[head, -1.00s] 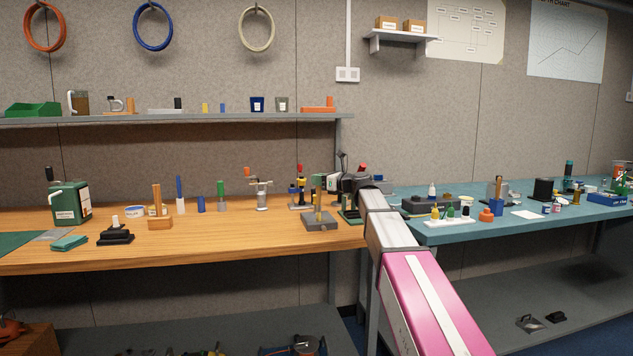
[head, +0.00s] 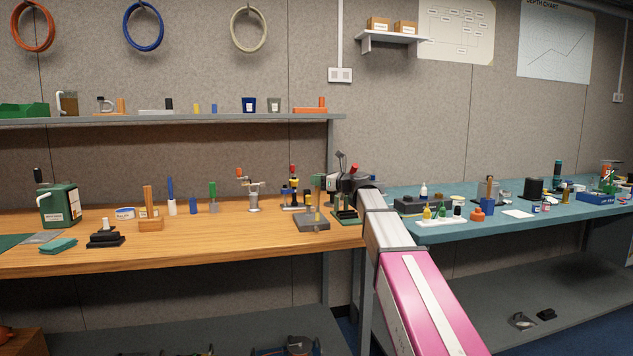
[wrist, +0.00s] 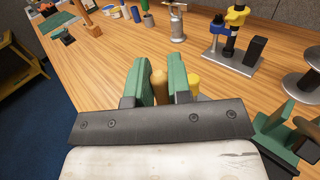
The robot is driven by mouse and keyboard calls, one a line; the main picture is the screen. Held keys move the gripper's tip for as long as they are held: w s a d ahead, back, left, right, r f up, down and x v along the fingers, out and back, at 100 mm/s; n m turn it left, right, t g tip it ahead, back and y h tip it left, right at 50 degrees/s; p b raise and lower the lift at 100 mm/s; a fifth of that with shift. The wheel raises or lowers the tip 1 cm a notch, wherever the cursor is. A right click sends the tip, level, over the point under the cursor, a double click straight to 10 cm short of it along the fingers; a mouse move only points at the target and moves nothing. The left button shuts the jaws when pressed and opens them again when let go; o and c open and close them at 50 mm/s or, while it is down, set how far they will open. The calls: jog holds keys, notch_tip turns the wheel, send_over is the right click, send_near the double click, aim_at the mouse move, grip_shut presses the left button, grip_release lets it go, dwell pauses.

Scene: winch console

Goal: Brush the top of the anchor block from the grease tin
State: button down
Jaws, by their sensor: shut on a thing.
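My gripper (wrist: 160,82) has two green fingers shut on an upright wooden handle (wrist: 158,86), which I take to be the brush. Its lower end is hidden in the wrist view. In the head view my gripper (head: 321,183) is over a grey block (head: 312,224), apparently the anchor block, near the right end of the wooden bench. A yellow-topped post (head: 307,201) stands at the block; a yellow rounded top (wrist: 193,86) shows beside my right finger. I cannot tell whether the brush touches the block.
A metal stand with blue and yellow parts (wrist: 232,45) and a small vise-like tool (wrist: 178,22) stand beyond my fingers. A green-based rack (head: 346,216) is close on the right. A teal bench (head: 455,232) adjoins.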

jog(key=shift+a, duration=0.15)
jog(key=shift+s+a, duration=0.25)
jog(key=shift+a, duration=0.55)
jog(key=shift+s+a, duration=0.25)
jog(key=shift+a, duration=0.7)
jog(key=shift+d, duration=0.1)
jog(key=shift+w+d, duration=0.25)
jog(key=shift+d, duration=0.7)
jog(key=shift+w+d, duration=0.15)
jog(key=shift+d, duration=0.7)
jog(key=shift+a, duration=0.15)
